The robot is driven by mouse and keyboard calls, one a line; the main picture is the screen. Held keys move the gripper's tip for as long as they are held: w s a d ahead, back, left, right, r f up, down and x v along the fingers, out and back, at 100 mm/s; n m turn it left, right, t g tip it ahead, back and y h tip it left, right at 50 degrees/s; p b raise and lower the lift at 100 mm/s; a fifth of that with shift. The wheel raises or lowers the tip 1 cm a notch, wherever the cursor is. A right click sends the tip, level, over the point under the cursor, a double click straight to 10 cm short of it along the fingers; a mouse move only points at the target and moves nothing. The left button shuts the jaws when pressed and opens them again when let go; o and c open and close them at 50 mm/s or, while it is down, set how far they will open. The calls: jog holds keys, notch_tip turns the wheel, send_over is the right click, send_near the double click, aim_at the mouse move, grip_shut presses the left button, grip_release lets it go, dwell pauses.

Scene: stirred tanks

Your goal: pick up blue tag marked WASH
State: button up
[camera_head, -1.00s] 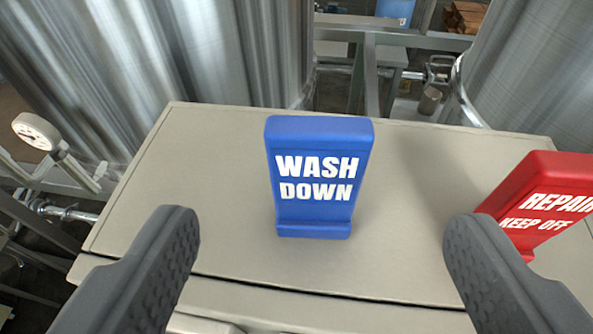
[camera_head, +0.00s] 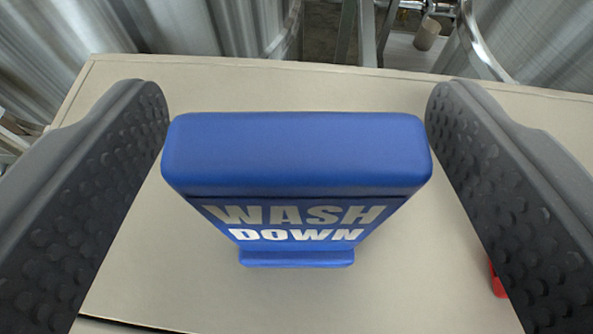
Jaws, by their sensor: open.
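The blue tag (camera_head: 297,150) stands upright on a beige surface in the middle of the view, with "WASH DOWN" in white letters on its front face. I see it from above, its thick top edge closest to me. My gripper (camera_head: 297,105) is open, with one dark grey textured finger on each side of the tag. The left finger is close to the tag's left edge and the right finger is close to its right edge. I cannot tell whether either finger touches it.
A small part of a red tag (camera_head: 497,280) shows beside the right finger, mostly hidden. Beyond the far edge are shiny metal tanks (camera_head: 550,45) and a small cylinder (camera_head: 427,34).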

jog(key=c, duration=1.4)
jog(key=shift+r, duration=0.1)
